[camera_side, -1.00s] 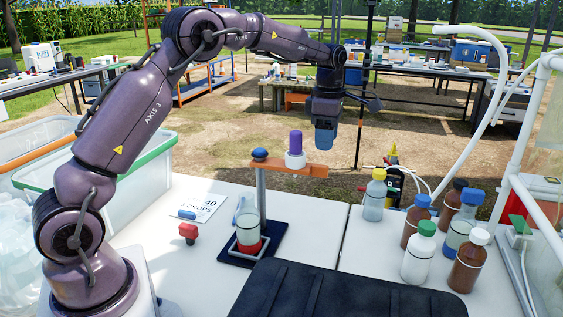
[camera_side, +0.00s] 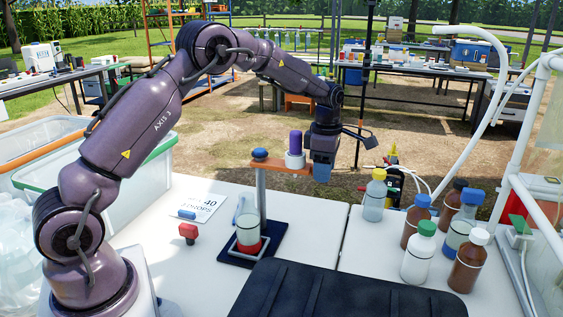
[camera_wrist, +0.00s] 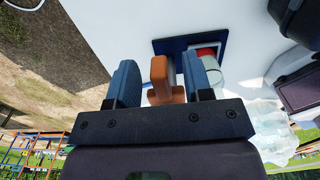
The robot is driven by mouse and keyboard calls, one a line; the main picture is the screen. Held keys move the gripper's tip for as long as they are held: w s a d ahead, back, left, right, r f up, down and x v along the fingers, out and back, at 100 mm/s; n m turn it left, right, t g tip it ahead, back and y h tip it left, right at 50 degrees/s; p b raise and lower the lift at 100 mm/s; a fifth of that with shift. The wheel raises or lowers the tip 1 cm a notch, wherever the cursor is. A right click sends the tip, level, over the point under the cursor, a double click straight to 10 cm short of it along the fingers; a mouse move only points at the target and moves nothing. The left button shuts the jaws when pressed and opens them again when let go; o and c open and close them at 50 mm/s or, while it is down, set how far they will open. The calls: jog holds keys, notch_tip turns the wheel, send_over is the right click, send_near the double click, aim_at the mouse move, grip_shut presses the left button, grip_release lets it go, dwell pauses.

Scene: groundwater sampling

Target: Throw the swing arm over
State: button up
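The orange swing arm (camera_side: 272,165) sits level on top of a grey post (camera_side: 262,195) with a blue knob (camera_side: 260,153). My gripper (camera_side: 321,176) points down at the swing arm's right end. In the wrist view its two blue fingers (camera_wrist: 158,72) stand on either side of the orange arm end (camera_wrist: 160,70), with gaps visible, so it is open.
Several capped bottles (camera_side: 418,250) stand on the right of the white table. A black mat (camera_side: 340,292) lies in front. Clear bins (camera_side: 150,175) stand far left.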

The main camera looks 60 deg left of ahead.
jog(key=c, duration=0.7)
jog(key=shift+s+d+m, duration=0.7)
jog(key=shift+s+m, duration=0.25)
jog(key=shift+s, duration=0.2)
jog(key=shift+s+d+m, duration=0.65)
jog(key=shift+s+m, duration=0.35)
jog(key=shift+s, duration=0.1)
jog(key=shift+s+d+m, duration=0.7)
jog(key=shift+s+m, duration=0.25)
jog(key=shift+s, duration=0.2)
jog(key=shift+c, duration=0.2)
jog(key=s+m, duration=0.5)
jog(key=s, duration=0.3)
jog(key=shift+m, duration=0.3)
jog(key=shift+d, duration=0.1)
